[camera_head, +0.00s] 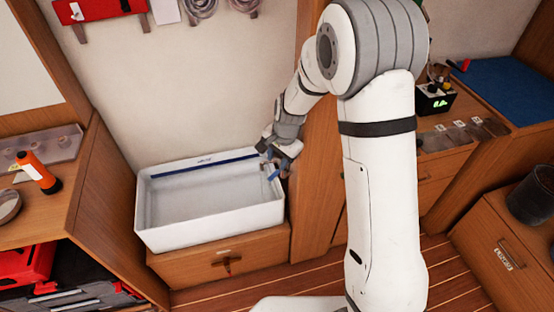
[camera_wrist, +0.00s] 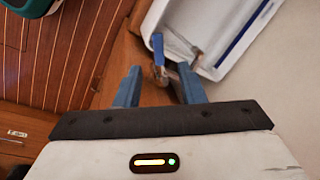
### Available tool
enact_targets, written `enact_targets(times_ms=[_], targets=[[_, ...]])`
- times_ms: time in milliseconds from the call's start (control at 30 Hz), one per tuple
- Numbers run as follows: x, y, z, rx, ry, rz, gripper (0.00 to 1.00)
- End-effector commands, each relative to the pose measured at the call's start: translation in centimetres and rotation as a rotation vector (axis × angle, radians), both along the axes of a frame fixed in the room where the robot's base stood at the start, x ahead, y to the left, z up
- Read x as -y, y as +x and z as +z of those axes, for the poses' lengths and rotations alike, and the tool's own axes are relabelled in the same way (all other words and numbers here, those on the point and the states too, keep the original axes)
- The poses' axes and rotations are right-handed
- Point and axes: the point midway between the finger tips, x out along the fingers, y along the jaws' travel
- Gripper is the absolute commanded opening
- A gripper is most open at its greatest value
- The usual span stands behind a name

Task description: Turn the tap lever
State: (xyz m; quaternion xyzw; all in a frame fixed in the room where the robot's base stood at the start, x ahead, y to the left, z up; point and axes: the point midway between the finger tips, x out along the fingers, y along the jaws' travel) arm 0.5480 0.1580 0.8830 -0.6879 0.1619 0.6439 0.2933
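The tap shows in the wrist view, with a blue lever (camera_wrist: 158,46) on a small metal body (camera_wrist: 161,73) at the corner of a white basin (camera_wrist: 243,30). My gripper (camera_wrist: 159,70) is open, its two blue fingers apart. In that view the tap body appears between the fingertips, with the lever just beyond them; I see no finger closed on it. In the head view my gripper (camera_head: 272,165) is at the right end of the basin (camera_head: 210,235). There the tap is small and partly hidden by my gripper.
A wooden cabinet with a drawer (camera_head: 227,261) is under the basin. A wooden upright (camera_head: 317,165) stands close to the right of my gripper. The space above the basin is clear.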

Motion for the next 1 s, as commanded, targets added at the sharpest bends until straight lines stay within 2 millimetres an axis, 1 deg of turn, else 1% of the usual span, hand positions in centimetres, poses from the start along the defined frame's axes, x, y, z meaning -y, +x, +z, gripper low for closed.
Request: enact_targets(times_ms=[300, 400, 500, 600, 833, 1000], targets=[[-0.4, 0.6, -4.9, -0.004, -0.002, -0.007, 0.36], [-0.5, 0.8, -6.1, -0.003, -0.001, -0.009, 0.36], [-0.5, 0.9, -6.8, -0.002, -0.001, -0.009, 0.36], [-0.6, 1.0, -7.2, -0.001, -0.001, -0.01, 0.36], [-0.5, 1.0, -7.2, 0.0, 0.0, -0.01, 0.36], [-0.5, 1.0, -7.2, -0.001, -0.001, -0.01, 0.22]])
